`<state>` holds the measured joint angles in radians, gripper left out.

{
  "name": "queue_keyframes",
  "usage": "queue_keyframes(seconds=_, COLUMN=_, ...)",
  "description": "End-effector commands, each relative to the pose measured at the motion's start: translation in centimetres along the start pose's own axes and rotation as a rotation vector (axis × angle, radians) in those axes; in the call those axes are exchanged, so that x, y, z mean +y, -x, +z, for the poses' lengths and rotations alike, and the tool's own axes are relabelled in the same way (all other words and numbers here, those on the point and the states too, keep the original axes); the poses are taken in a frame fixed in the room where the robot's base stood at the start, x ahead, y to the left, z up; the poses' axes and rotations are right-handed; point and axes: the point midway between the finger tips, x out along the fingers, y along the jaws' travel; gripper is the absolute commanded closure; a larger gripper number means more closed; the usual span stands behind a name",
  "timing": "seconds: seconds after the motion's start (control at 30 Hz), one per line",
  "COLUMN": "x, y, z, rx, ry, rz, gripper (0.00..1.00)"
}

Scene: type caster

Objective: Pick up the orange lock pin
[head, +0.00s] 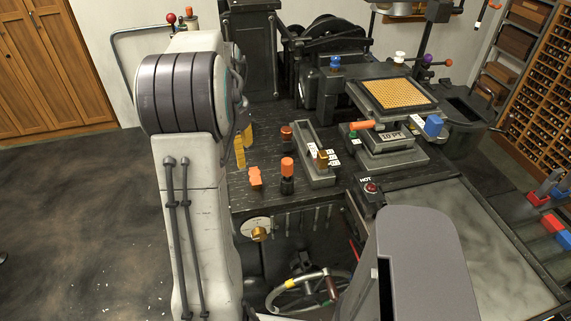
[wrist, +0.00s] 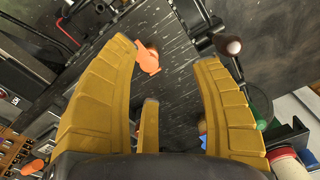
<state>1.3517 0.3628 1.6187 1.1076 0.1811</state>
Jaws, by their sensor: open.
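A small orange piece with a stubby, notched shape, apparently the lock pin (head: 255,177), lies on the dark bench near its left edge. In the wrist view the orange piece (wrist: 148,58) shows between the fingertips, nearer the left finger, and looks beyond them rather than held. My gripper (wrist: 164,54) is open and empty, its yellow fingers spread wide. In the head view my arm hides most of the gripper; yellow finger parts (head: 240,157) show just behind the orange piece, to its left.
An orange-topped dark cylinder (head: 287,168) stands right of the piece, with a red-topped knob (head: 286,133) behind it. A grey tray (head: 318,178) and the "10 PT" mould (head: 390,158), with an orange handle (head: 368,125), are farther right. A valve wheel (head: 303,290) is below the bench.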

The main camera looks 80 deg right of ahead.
Motion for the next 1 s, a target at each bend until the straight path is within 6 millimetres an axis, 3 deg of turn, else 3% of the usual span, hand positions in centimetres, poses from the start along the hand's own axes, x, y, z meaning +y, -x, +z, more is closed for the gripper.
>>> queue_keyframes(seconds=0.03, x=2.5, y=-0.4, z=-1.3, rx=-0.013, ry=-0.071, rz=0.005, gripper=0.41)
queue_keyframes(seconds=0.2, x=8.3, y=-1.7, z=-3.6, rx=-0.035, ry=-0.224, rz=0.014, gripper=0.41)
queue_keyframes(seconds=0.37, x=11.5, y=-2.5, z=-4.4, rx=-0.047, ry=-0.303, rz=0.017, gripper=0.41)
queue_keyframes(seconds=0.53, x=12.5, y=-3.6, z=-4.5, rx=-0.052, ry=-0.328, rz=0.018, gripper=0.41)
queue_keyframes(seconds=1.0, x=12.1, y=-7.9, z=-3.4, rx=-0.055, ry=-0.326, rz=0.018, gripper=0.41)
